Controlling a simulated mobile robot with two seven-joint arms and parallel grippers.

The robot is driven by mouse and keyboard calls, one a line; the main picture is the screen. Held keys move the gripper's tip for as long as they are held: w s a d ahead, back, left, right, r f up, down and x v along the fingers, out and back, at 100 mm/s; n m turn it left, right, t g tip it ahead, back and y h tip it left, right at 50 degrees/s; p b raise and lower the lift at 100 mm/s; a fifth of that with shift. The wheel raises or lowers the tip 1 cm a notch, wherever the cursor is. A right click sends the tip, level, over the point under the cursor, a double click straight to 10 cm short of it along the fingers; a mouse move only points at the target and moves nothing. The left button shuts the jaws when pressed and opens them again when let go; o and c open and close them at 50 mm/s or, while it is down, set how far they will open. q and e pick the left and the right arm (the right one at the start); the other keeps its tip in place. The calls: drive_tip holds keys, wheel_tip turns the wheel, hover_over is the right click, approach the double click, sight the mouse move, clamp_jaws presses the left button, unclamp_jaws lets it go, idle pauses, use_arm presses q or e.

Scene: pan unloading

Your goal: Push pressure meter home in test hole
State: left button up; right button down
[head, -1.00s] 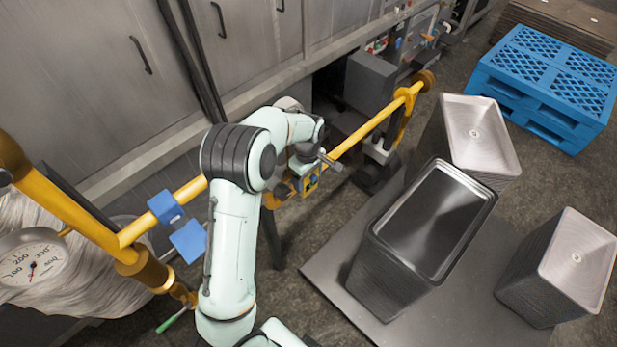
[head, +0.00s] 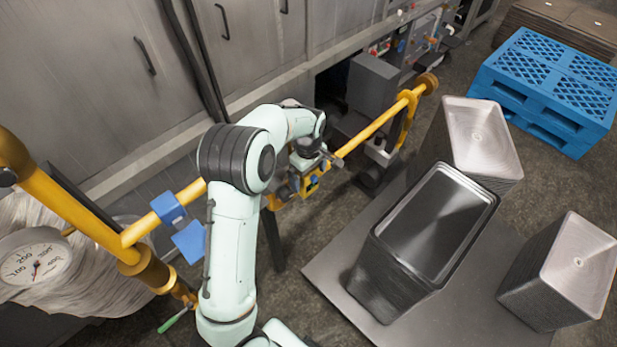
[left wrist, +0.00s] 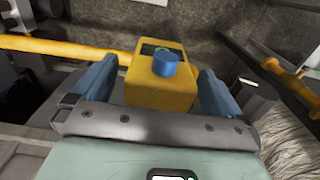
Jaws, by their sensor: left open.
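A yellow box with a blue round knob and a small dark screen (left wrist: 160,82) sits between my left gripper's two blue-grey fingers. It also shows beside the yellow pipe in the head view (head: 312,184). My left gripper (left wrist: 158,70) is open, one finger on each side of the box; I cannot tell if they touch it. In the head view the gripper (head: 311,176) is partly hidden by its own wrist. A round white dial gauge (head: 34,264) is on the yellow piping at the far left. No test hole can be made out. My right gripper is not in view.
The yellow pipe (head: 372,130) runs along the grey cabinets. A blue clamp (head: 168,207) sits on it left of my arm. Stacked metal pans (head: 432,225) stand on a grey platform (head: 335,262) at right. A blue pallet (head: 543,85) is behind them.

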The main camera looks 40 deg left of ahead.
use_arm(q)
wheel_tip(320, 180, up, 11)
drive_tip(key=shift+r+p, duration=0.15)
drive_tip(key=shift+p, duration=0.3)
idle(0.3)
